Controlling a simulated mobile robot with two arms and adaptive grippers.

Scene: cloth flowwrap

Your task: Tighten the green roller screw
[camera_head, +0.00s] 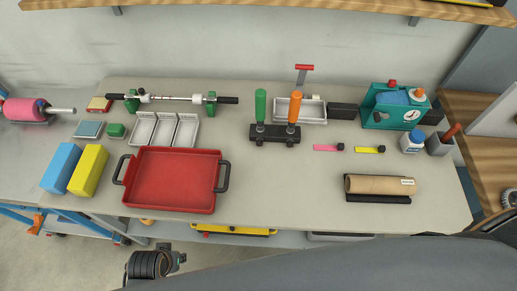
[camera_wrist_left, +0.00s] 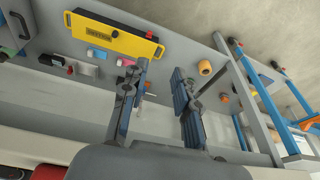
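A roller rod (camera_head: 175,97) with black ends lies across two green brackets at the back left of the bench: a left bracket (camera_head: 131,103) and a right bracket (camera_head: 211,103). The screw itself is too small to make out. A green-handled tool (camera_head: 260,104) and an orange-handled tool (camera_head: 294,107) stand upright in a black holder (camera_head: 262,138). My left gripper shows in the left wrist view (camera_wrist_left: 160,70), its two fingers apart and nothing between them. It points at the area below the bench, away from the roller. My right gripper is not in view.
A red tray (camera_head: 172,182) lies at the front left, near blue (camera_head: 61,168) and yellow (camera_head: 88,170) blocks. White trays (camera_head: 165,131) sit behind it. A brown roll (camera_head: 379,184) lies at the right. The bench middle front is clear. A yellow case (camera_wrist_left: 112,36) shows in the wrist view.

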